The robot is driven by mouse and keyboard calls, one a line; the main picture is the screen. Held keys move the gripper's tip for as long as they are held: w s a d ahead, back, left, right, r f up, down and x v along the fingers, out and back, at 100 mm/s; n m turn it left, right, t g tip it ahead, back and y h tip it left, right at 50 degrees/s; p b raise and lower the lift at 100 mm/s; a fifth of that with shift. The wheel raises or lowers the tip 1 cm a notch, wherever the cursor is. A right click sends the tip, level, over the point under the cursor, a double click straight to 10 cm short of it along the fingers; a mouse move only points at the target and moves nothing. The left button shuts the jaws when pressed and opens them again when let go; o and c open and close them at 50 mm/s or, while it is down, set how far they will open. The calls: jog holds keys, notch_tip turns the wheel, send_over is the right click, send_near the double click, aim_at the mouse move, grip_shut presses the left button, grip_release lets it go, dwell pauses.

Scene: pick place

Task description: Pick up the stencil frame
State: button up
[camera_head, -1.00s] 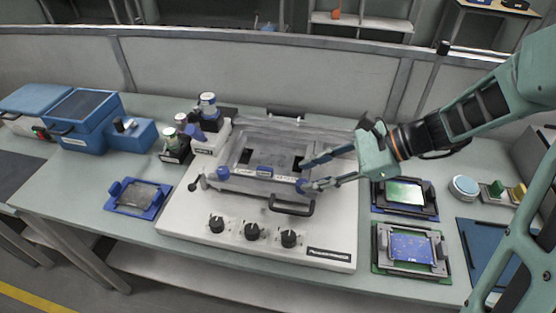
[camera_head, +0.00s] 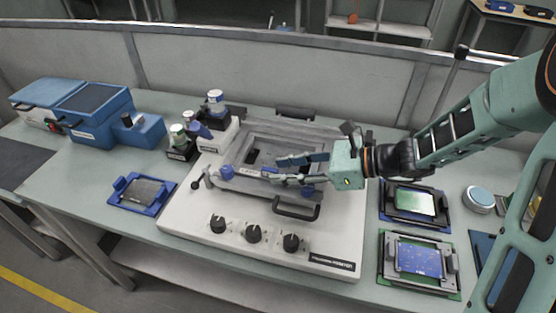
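The stencil frame (camera_head: 305,141) is a grey rectangular frame with a dark opening in it, lying on the white printer station in the middle of the table. Blue knobs (camera_head: 226,172) stand along its front edge. My gripper (camera_head: 272,168) reaches in from the right, over the front part of the frame, its fingers pointing left. A gap shows between the two fingers, and I see nothing clearly held. I cannot tell whether the fingers touch the frame. My gripper hides part of the frame's front right.
The white station (camera_head: 180,225) has a dark front handle (camera_head: 297,212) and black dials (camera_head: 254,234). Bottles (camera_head: 216,103) stand at its back left. A blue tray (camera_head: 142,193) lies left; two circuit board holders (camera_head: 418,262) lie right. Bare table shows at the left.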

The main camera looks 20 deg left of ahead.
aim_at(275, 170)
jog(key=x, duration=0.4)
jog(key=shift+a, duration=0.1)
grip_shut()
jog(key=shift+w, duration=0.1)
